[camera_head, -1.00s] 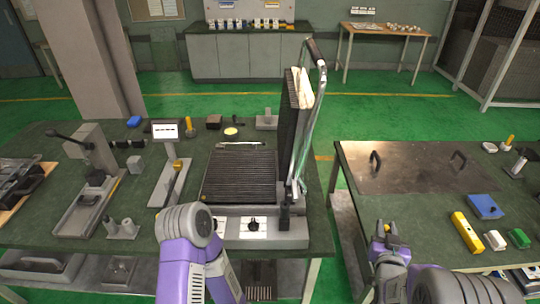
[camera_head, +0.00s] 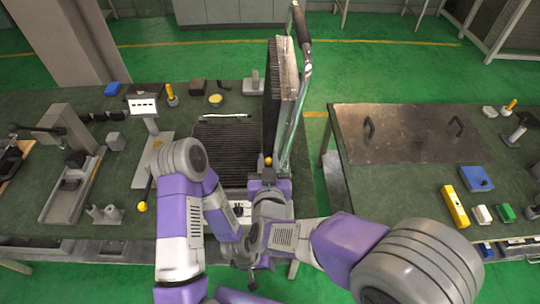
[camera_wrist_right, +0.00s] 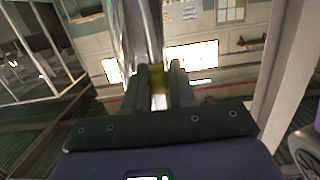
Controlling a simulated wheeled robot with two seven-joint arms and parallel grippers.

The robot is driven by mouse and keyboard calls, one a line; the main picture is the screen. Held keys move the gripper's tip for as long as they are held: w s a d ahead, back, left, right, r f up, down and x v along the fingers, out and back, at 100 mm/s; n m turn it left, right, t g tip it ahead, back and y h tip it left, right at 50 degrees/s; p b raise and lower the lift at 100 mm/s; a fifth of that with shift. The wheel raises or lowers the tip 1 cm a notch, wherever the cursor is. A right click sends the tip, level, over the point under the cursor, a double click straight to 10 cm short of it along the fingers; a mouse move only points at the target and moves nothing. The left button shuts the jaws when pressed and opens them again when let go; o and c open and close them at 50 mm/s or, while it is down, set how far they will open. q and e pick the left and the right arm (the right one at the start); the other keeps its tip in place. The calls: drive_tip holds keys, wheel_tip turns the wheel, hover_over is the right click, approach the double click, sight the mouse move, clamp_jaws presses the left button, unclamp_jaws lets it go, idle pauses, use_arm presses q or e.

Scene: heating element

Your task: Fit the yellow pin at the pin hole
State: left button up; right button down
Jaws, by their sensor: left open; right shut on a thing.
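The yellow pin shows its rounded yellow head (camera_head: 268,160) at the top of my right gripper (camera_head: 268,174). My right gripper is shut on it; in the right wrist view, the pin (camera_wrist_right: 157,77) sits between the two fingers. The gripper is at the right front of the black ribbed heating press (camera_head: 228,150), near the foot of its raised plate (camera_head: 283,85). The pin hole cannot be made out; my right gripper and arm cover that area. My left gripper (camera_head: 244,262) is low in front of the press, open, and partly hidden by the arms.
Left of the press, a grey stand (camera_head: 148,160) and a lever with a yellow knob (camera_head: 142,207) stand on the green bench. The right-hand table (camera_head: 390,200) holds a yellow block (camera_head: 455,206) and a blue box (camera_head: 477,178). Its middle is clear.

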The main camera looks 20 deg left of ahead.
drive_tip(key=shift+s+f, duration=0.1)
drive_tip(key=shift+s, duration=0.05)
drive_tip(key=shift+f+b, duration=0.6)
drive_tip(key=shift+b, duration=0.05)
wheel_tip(320, 180, down, 4)
drive_tip(key=b, duration=0.4)
drive_tip(key=shift+f, duration=0.25)
drive_tip(key=shift+f+b, duration=1.7)
drive_tip(key=shift+f, duration=0.05)
idle(0.9)
drive_tip(key=shift+r, duration=0.1)
drive_tip(key=shift+r+p, duration=0.15)
drive_tip(key=shift+p, duration=0.15)
wheel_tip(320, 180, up, 2)
drive_tip(key=shift+r+p, duration=0.15)
drive_tip(key=shift+p, duration=0.75)
drive_tip(key=shift+f+b, duration=1.4)
idle(0.9)
